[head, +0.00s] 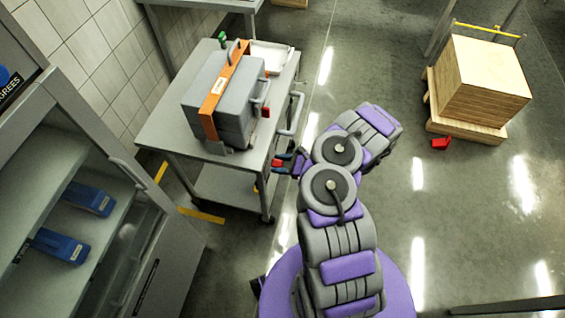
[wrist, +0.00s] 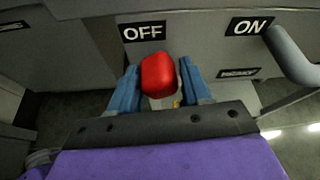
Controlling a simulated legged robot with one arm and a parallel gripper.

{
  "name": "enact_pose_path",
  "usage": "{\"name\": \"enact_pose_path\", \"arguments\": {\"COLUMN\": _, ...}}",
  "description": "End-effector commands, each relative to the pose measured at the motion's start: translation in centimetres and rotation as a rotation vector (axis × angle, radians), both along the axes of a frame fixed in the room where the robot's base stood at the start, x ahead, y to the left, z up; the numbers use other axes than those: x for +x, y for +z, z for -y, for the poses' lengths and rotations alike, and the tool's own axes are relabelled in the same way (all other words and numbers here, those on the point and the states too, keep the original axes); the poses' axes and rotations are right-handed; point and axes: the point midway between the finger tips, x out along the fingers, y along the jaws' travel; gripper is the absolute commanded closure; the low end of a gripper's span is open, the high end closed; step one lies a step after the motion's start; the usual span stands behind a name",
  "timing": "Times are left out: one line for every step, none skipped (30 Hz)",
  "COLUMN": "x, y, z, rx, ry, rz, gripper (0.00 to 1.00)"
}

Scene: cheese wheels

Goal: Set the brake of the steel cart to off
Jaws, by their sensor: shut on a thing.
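The steel cart (head: 165,138) stands left of my arm in the head view, with a grey case on top. In the wrist view its side panel (wrist: 195,50) carries an OFF label (wrist: 144,32) and an ON label (wrist: 249,26). A red brake knob (wrist: 159,75) sits just below the OFF label, well left of ON. My gripper (wrist: 160,84) has its blue fingers on both sides of the knob and is shut on it. In the head view my gripper (head: 283,163) is at the cart's right side, partly hidden by my arm.
A grey case (head: 222,100) with an orange strap lies on the cart. A cart handle (head: 292,113) shows beside my gripper. A cabinet (head: 165,240) with blue items stands at left. A wooden crate (head: 485,85) on a pallet is at right.

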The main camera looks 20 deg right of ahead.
Motion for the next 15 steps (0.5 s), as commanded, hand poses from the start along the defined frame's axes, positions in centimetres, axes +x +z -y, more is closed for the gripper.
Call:
{"name": "enact_pose_path", "arguments": {"x": -0.8, "y": -0.46, "z": -0.38, "rx": 0.006, "ry": 0.017, "rz": -0.014, "gripper": 1.0}}
{"name": "enact_pose_path", "arguments": {"x": -0.84, "y": -0.44, "z": -0.28, "rx": 0.008, "ry": 0.017, "rz": -0.013, "gripper": 1.0}}
{"name": "enact_pose_path", "arguments": {"x": -0.89, "y": -0.43, "z": -0.19, "rx": 0.01, "ry": 0.017, "rz": -0.013, "gripper": 1.0}}
{"name": "enact_pose_path", "arguments": {"x": -0.93, "y": -0.42, "z": -0.19, "rx": 0.011, "ry": 0.017, "rz": -0.013, "gripper": 1.0}}
{"name": "enact_pose_path", "arguments": {"x": -0.94, "y": -0.41, "z": -0.19, "rx": 0.011, "ry": 0.017, "rz": -0.013, "gripper": 1.0}}
{"name": "enact_pose_path", "arguments": {"x": -0.97, "y": -0.4, "z": -0.19, "rx": 0.011, "ry": 0.017, "rz": -0.013, "gripper": 1.0}}
{"name": "enact_pose_path", "arguments": {"x": -0.96, "y": -0.39, "z": -0.21, "rx": 0.012, "ry": 0.018, "rz": -0.012, "gripper": 0.5}}
{"name": "enact_pose_path", "arguments": {"x": -0.94, "y": -0.38, "z": -0.21, "rx": 0.012, "ry": 0.018, "rz": -0.012, "gripper": 0.47}}
{"name": "enact_pose_path", "arguments": {"x": -0.88, "y": -0.37, "z": -0.2, "rx": 0.012, "ry": 0.018, "rz": -0.011, "gripper": 0.43}}
{"name": "enact_pose_path", "arguments": {"x": -0.84, "y": -0.36, "z": -0.18, "rx": 0.011, "ry": 0.017, "rz": -0.011, "gripper": 0.4}}
{"name": "enact_pose_path", "arguments": {"x": -0.79, "y": -0.33, "z": -0.23, "rx": 0.01, "ry": 0.017, "rz": -0.011, "gripper": 0.38}}
{"name": "enact_pose_path", "arguments": {"x": -0.73, "y": -0.3, "z": -0.28, "rx": 0.008, "ry": 0.015, "rz": -0.01, "gripper": 0.38}}
{"name": "enact_pose_path", "arguments": {"x": -0.7, "y": -0.27, "z": -0.33, "rx": 0.008, "ry": 0.016, "rz": -0.009, "gripper": 0.38}}
{"name": "enact_pose_path", "arguments": {"x": -0.67, "y": -0.24, "z": -0.37, "rx": 0.008, "ry": 0.015, "rz": -0.009, "gripper": 0.38}}
{"name": "enact_pose_path", "arguments": {"x": -0.64, "y": -0.21, "z": -0.39, "rx": 0.006, "ry": 0.014, "rz": -0.008, "gripper": 0.38}}
